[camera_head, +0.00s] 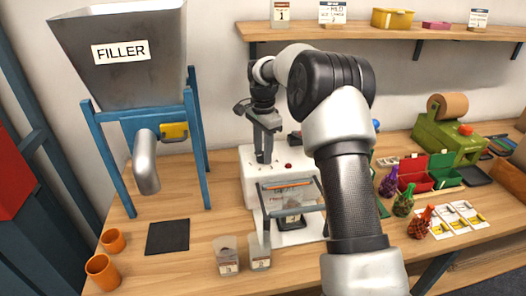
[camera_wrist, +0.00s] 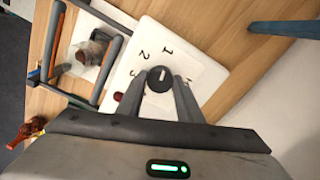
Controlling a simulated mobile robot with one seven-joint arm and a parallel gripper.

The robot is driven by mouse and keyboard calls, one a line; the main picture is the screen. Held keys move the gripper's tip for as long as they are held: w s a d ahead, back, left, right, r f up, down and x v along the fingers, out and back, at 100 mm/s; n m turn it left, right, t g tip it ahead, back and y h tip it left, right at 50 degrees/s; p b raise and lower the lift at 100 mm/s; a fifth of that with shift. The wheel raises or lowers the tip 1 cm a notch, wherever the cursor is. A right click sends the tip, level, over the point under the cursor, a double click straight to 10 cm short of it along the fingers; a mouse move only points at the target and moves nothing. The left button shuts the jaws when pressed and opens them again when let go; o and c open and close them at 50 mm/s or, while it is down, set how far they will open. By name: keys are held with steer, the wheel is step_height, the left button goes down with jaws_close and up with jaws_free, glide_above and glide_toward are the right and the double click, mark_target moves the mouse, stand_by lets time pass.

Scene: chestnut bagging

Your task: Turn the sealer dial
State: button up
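The sealer (camera_head: 250,185) is a white box on the table, with a red button (camera_head: 288,166) on top in the head view. In the wrist view, its white top panel (camera_wrist: 200,75) carries a round black dial (camera_wrist: 160,79) with the numbers 1, 2 and 3 beside it. A white mark on the dial points roughly at 1. My gripper (camera_wrist: 160,80) points down at the panel, one finger on each side of the dial. I cannot tell whether the fingertips touch it. In the head view my gripper (camera_head: 264,160) is over the sealer's top and the dial is hidden.
A bag (camera_head: 290,195) hangs in the sealer's front frame. Two clear containers (camera_head: 228,255) stand in front. The filler (camera_head: 120,50) is at left, with orange cups (camera_head: 103,271) below. Tied bags (camera_head: 404,203) and a green-and-red box (camera_head: 412,172) lie to the right.

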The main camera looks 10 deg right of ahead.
steer(key=c, duration=0.5)
